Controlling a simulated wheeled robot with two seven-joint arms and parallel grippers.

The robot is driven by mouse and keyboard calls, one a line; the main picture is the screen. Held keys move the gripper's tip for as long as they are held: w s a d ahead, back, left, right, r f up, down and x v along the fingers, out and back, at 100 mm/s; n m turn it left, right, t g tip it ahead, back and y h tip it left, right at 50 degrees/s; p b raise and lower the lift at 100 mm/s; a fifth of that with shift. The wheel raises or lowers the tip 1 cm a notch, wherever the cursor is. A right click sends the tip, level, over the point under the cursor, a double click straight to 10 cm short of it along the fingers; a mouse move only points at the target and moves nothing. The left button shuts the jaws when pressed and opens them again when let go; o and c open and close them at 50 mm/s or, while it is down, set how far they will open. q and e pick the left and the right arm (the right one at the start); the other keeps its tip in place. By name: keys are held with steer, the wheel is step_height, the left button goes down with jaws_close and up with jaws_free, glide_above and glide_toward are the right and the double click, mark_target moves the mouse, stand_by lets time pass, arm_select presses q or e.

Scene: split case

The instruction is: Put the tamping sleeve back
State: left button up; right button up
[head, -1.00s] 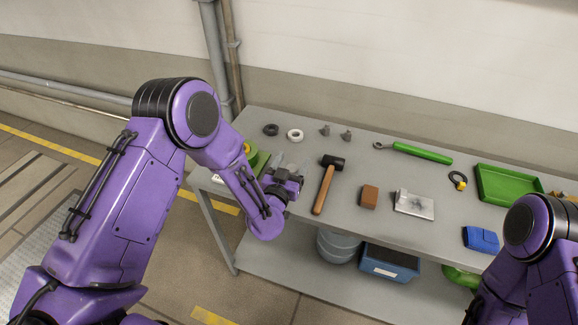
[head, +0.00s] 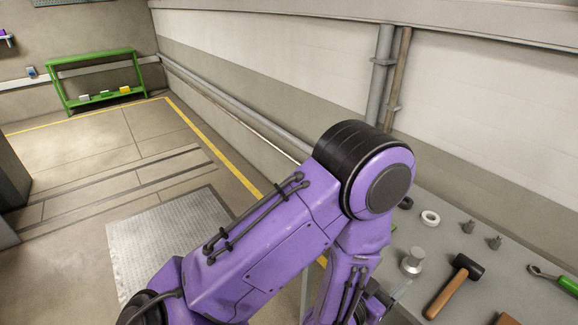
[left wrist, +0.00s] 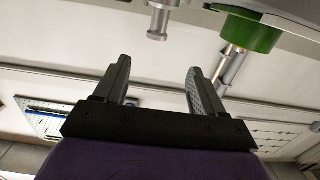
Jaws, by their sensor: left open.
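A stepped metal cylinder (head: 412,262) stands upright on the grey workbench (head: 450,250), left of the mallet. A metal stepped piece also shows at the top of the left wrist view (left wrist: 160,18), beside a green cylinder (left wrist: 250,33) with a metal shaft. I cannot tell for sure which of these is the tamping sleeve. My left gripper (left wrist: 160,82) is open, with nothing between its fingers. In the head view my left arm hides most of it, near the bench's front edge. My right gripper is out of view.
A mallet (head: 455,286), a white ring (head: 430,218), a dark ring (head: 405,203), two small grey fittings (head: 468,226) and a green-handled tool (head: 567,286) lie on the bench. A green shelf (head: 103,72) stands far left. The floor between is open.

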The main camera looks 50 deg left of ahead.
arm_select(q)
steer(key=s+a+f+n+g+y, duration=0.1)
steer(key=s+a+f+g, duration=0.2)
steer(key=f, duration=0.4)
steer(key=s+a+f+n+g+y, duration=0.1)
steer(key=s+a+f+g, duration=0.1)
steer(key=s+f+g, duration=0.3)
steer(key=s+a+f+n+g+y, duration=0.1)
steer(key=s+a+f+n+g, duration=0.1)
steer(key=s+f, duration=0.4)
steer(key=s+a+f+n+g, duration=0.3)
steer(key=s+f, duration=0.4)
steer(key=s, duration=0.3)
steer(key=shift+s+a+g+y+b, duration=0.25)
steer(key=shift+a+g+y+b, duration=0.25)
steer(key=shift+a, duration=0.85)
